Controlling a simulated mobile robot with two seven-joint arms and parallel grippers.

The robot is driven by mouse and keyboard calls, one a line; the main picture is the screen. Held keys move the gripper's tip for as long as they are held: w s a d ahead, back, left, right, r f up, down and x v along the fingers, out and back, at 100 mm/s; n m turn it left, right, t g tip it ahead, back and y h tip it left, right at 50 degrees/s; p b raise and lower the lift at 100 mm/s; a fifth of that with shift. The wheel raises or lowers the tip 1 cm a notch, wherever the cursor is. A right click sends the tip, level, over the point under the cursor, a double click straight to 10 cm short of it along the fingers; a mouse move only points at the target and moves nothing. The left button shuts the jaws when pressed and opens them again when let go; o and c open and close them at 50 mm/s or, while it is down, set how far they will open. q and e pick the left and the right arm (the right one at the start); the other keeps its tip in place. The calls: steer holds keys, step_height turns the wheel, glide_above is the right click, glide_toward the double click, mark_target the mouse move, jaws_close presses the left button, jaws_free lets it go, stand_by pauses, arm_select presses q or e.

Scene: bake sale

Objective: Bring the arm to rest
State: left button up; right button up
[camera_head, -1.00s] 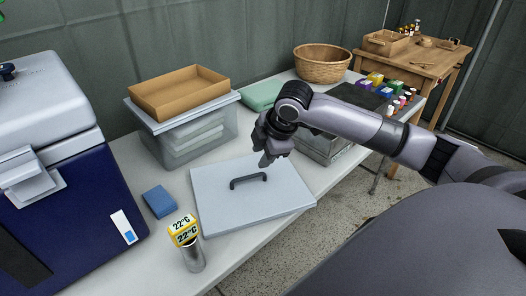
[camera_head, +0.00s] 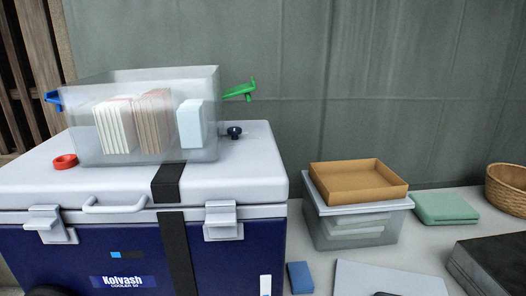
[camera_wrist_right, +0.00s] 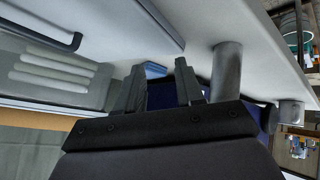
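My right gripper (camera_wrist_right: 161,82) shows in the right wrist view with its two fingers apart and nothing held between them. Beyond the fingertips is a small blue block (camera_wrist_right: 155,69). A pale lid with a dark handle (camera_wrist_right: 120,20) is at the upper left of that view, and a grey cylinder (camera_wrist_right: 227,70) stands right of the fingers. In the head view neither arm shows. The lid (camera_head: 360,280) is cut off at the bottom edge there, and the blue block (camera_head: 300,277) lies left of it. My left gripper is not in view.
A blue and white cooler (camera_head: 120,190) carries a clear bin (camera_head: 150,80) with packets inside. Right of it, a tan tray (camera_head: 358,183) sits on a clear lidded box (camera_head: 360,225). A green folded item (camera_head: 445,208), a wicker basket (camera_head: 508,188) and a dark box (camera_head: 490,262) are farther right.

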steer(key=s+f+m+t+p, duration=0.1)
steer(key=s+m+p, duration=0.1)
steer(key=s+m, duration=0.2)
steer(key=s+a+f+m+t+h+p, duration=0.1)
steer(key=s+m, duration=0.3)
steer(key=s, duration=0.7)
steer(key=shift+a+f+t+h+p, duration=0.3)
steer(key=shift+f+p, duration=0.2)
steer(key=shift+f, duration=0.1)
steer(key=shift+s, duration=0.1)
